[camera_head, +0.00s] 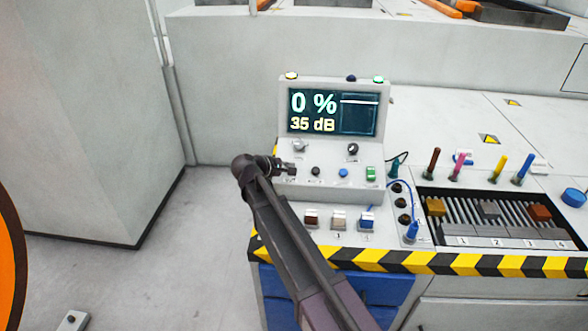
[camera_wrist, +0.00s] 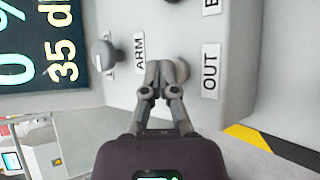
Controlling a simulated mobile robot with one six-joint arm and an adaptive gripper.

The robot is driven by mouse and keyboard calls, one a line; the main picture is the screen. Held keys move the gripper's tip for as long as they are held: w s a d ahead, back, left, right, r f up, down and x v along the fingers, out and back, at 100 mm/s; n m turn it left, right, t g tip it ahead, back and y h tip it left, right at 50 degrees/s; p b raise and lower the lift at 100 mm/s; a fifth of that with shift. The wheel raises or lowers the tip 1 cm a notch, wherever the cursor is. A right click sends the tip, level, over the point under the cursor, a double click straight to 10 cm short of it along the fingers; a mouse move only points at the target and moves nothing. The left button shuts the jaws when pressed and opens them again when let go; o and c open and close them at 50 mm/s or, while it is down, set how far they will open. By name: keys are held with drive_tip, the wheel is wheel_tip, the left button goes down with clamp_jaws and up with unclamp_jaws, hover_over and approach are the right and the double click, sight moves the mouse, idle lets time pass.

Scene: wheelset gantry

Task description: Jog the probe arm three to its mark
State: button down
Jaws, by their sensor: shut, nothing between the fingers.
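My gripper (camera_head: 290,169) is shut and empty at the left of the console (camera_head: 333,185) face. In the wrist view its fingertips (camera_wrist: 167,70) are at a round grey button above the label OUT (camera_wrist: 210,70). They partly cover it; I cannot tell whether they touch it. A grey knob (camera_head: 299,145) is above the gripper; it also shows in the wrist view (camera_wrist: 103,53), near the label ARM (camera_wrist: 140,53). The screen (camera_head: 333,112) reads 0 % and 35 dB, with a horizontal line in its right panel. No probe arm is identifiable as number three.
The console also has a black knob (camera_head: 352,149), a blue button (camera_head: 343,173) and a green switch (camera_head: 370,173). A ribbed tray (camera_head: 478,191) with coloured blocks is right. A striped edge (camera_head: 400,262) borders the bench.

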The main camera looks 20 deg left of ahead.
drive_tip(key=shift+s+r, duration=0.1)
drive_tip(key=shift+r, duration=0.1)
idle(0.6)
drive_tip(key=shift+s+d+r+p, duration=0.1)
drive_tip(key=shift+s+r+p, duration=0.2)
drive_tip(key=shift+r+p, duration=0.45)
drive_tip(key=shift+s+d+r+p, duration=0.1)
drive_tip(key=shift+s+r+p, duration=0.25)
drive_tip(key=shift+r+p, duration=0.45)
drive_tip(key=shift+s+d+r+p, duration=0.1)
drive_tip(key=shift+s+r+p, duration=0.25)
drive_tip(key=shift+r+p, duration=0.4)
drive_tip(key=shift+s+d+r+p, duration=0.1)
drive_tip(key=shift+s+r+p, duration=0.25)
drive_tip(key=shift+r+p, duration=0.4)
drive_tip(key=shift+f, duration=0.15)
